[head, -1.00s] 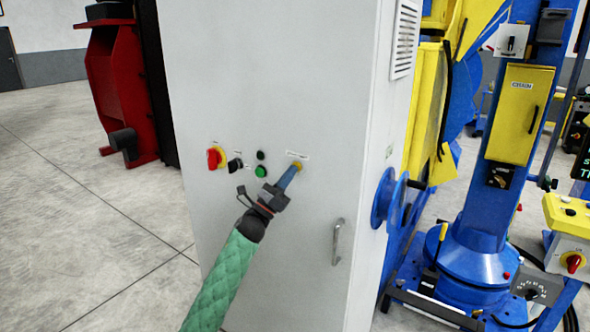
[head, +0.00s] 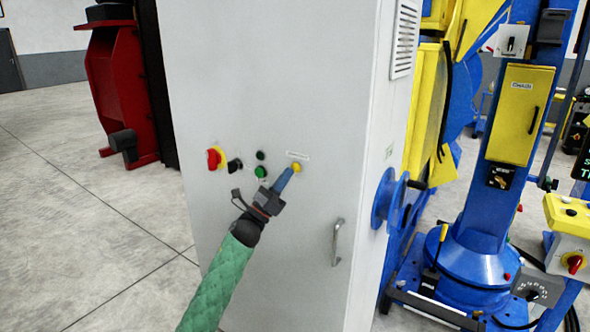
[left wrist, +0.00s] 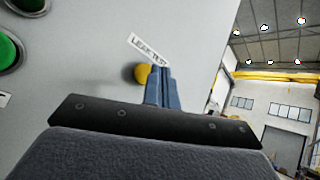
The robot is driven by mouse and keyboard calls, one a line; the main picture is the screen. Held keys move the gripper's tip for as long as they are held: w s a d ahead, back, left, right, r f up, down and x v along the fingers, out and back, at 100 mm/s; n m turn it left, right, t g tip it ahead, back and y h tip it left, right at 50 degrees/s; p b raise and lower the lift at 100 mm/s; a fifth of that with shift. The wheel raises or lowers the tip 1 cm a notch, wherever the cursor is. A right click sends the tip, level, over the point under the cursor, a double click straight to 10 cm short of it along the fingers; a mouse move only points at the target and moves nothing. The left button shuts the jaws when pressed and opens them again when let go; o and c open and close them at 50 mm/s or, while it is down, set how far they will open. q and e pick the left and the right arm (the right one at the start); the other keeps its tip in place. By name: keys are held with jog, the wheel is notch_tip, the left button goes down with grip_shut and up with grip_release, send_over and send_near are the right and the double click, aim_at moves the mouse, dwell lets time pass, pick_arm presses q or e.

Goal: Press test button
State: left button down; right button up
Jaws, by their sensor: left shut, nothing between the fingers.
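The yellow test button (head: 297,167) sits on the front of a white cabinet (head: 270,80), below a small label. In the left wrist view the yellow button (left wrist: 142,74) shows beside the fingertips, under a label that seems to read "LEAK TEST". My left gripper (head: 289,172) is shut and empty, its blue fingertips just below and left of the button. In the left wrist view the shut fingers (left wrist: 160,72) partly cover the button's right side. I cannot tell whether they touch it. My right gripper is not in view.
Left of the button are a red rotary switch (head: 213,158), a black switch (head: 235,164), a black button (head: 261,155) and a green button (head: 260,172). A door handle (head: 337,242) is lower right. A blue and yellow positioner (head: 490,200) stands right of the cabinet.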

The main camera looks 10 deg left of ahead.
pick_arm(q)
jog(key=shift+s+a+b, duration=0.1)
jog(key=shift+s+a, duration=0.15)
jog(key=shift+s, duration=0.5)
jog(key=shift+s+a+b, duration=0.1)
jog(key=shift+s+a, duration=0.2)
jog(key=shift+s, duration=0.45)
jog(key=shift+s+a+b, duration=0.1)
jog(key=shift+s+a, duration=0.15)
jog(key=shift+s, duration=0.5)
